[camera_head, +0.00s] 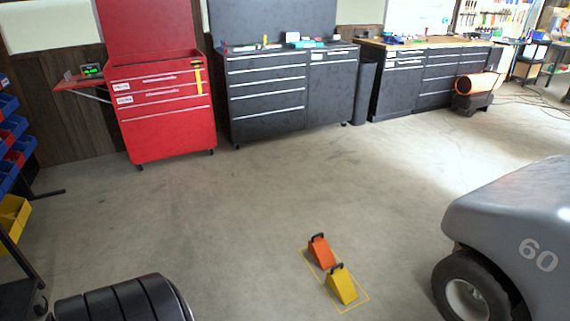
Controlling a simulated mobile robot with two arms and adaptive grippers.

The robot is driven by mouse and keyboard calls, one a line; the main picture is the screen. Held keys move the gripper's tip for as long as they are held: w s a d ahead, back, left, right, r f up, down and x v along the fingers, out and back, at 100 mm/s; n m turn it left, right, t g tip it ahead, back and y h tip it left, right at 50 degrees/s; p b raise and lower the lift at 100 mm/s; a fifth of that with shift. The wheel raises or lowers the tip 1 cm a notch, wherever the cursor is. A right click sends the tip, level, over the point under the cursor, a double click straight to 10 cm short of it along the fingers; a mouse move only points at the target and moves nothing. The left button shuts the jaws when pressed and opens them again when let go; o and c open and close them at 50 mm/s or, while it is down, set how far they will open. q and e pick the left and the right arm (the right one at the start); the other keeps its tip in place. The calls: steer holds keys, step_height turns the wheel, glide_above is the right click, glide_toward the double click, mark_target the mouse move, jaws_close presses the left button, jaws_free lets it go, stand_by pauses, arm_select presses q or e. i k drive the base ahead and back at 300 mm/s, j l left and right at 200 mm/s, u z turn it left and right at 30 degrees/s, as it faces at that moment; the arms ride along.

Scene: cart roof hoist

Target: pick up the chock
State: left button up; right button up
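Two wedge-shaped chocks with black handles stand on the concrete floor at the lower middle of the head view. The orange chock (321,253) is the farther one, and the yellow chock (342,286) is just in front of it, to the right. They stand within a thin yellow rectangle (352,307) marked on the floor. Neither of my grippers is in view.
A grey cart (520,220) marked 60, with a black wheel (468,296), stands at the right. A black ribbed object (120,300) is at the bottom left. A red tool cabinet (165,115) and dark drawer cabinets (268,98) line the back. The middle floor is clear.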

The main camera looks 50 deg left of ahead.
mark_target(318, 247)
steer(key=u, duration=1.3)
steer(key=i+j, duration=0.15)
steer(key=i, duration=0.25)
steer(key=z, duration=0.05)
